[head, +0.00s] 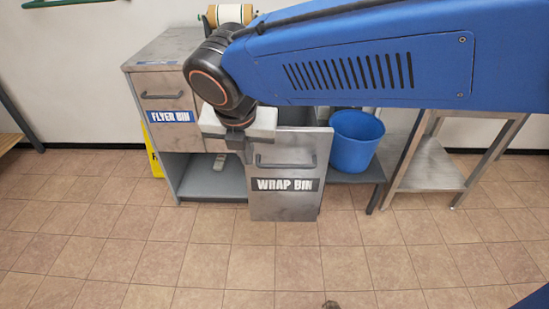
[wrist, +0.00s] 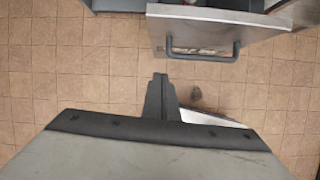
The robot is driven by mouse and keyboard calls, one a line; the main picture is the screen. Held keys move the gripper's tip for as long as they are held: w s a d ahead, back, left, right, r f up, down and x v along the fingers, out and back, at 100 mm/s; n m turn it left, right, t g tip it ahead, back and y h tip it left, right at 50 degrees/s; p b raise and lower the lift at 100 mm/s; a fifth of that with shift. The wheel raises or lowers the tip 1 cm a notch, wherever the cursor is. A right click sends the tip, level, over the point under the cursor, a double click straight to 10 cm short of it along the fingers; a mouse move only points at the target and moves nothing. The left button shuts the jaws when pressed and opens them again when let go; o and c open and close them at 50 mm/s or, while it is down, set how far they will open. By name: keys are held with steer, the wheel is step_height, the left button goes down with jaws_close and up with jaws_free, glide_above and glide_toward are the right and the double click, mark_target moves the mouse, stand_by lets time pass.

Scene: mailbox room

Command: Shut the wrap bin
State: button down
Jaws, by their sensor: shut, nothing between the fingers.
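The wrap bin (head: 285,206) is a grey metal drawer with a black-and-white label and a bar handle. In the head view its front stands forward of the cabinet, so it is pulled out. In the wrist view its front (wrist: 180,32) and dark handle (wrist: 203,50) are at the top. My gripper (wrist: 160,78) is shut and empty, its fingertips apart from the handle and below it in the wrist view. In the head view my arm and wrist hide the top left of the bin and part of its inside.
The flyer bin (head: 168,100) is at the left of the cabinet, flush with it. An open shelf (head: 210,180) is below it. A blue bucket (head: 355,142) stands right of the wrap bin, beside a metal table (head: 430,168).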

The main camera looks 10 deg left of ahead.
steer(key=n, duration=0.1)
glide_toward(249, 168)
step_height(249, 168, down, 5)
steer(key=s+d, duration=0.1)
steer(key=s, duration=0.2)
steer(key=shift+w+a, duration=0.2)
steer(key=shift+w, duration=0.85)
steer(key=shift+w+a, duration=0.2)
steer(key=shift+w, duration=0.8)
